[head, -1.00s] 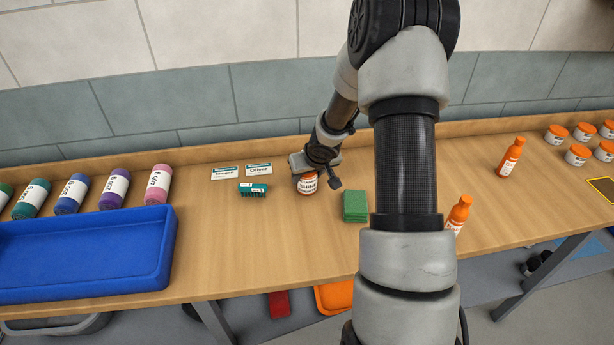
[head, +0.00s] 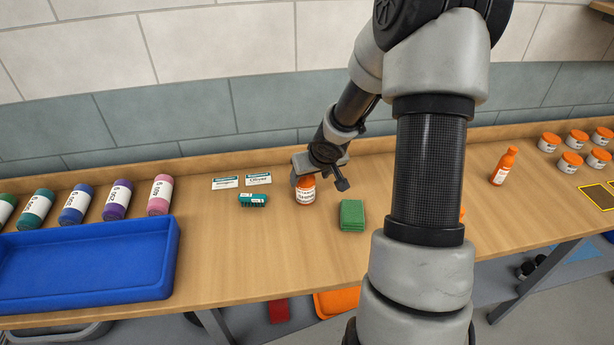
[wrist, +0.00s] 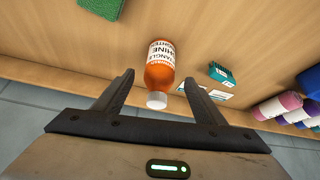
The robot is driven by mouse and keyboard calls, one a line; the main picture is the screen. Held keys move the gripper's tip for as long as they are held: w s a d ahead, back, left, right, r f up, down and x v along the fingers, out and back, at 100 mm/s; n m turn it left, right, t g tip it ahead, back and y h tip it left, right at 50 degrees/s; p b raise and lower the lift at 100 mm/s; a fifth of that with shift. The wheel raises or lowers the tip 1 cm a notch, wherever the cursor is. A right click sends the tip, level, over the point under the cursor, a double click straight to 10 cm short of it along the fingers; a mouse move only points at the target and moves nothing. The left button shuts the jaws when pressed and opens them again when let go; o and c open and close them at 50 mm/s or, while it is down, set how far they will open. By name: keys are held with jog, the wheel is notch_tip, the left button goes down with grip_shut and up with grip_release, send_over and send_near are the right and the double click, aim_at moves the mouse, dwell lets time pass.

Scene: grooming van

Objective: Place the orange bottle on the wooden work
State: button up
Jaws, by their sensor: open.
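The orange bottle (head: 305,193) with a white label stands upright on the wooden worktop (head: 265,230). Its top is partly hidden by my gripper in the head view. My gripper (head: 320,183) is open, just above and beside the bottle. In the wrist view the bottle (wrist: 160,68) shows its white cap between the two spread fingers, with a gap on each side. The fingers do not appear to touch it.
A blue tray (head: 90,265) and several colored bottles are farther left. Another orange bottle (head: 504,167) and several orange-lidded jars stand right.

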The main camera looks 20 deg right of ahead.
jog(key=p+v, duration=0.1)
jog(key=v, duration=0.2)
jog(key=shift+s+r, duration=0.15)
jog(key=shift+r, duration=0.05)
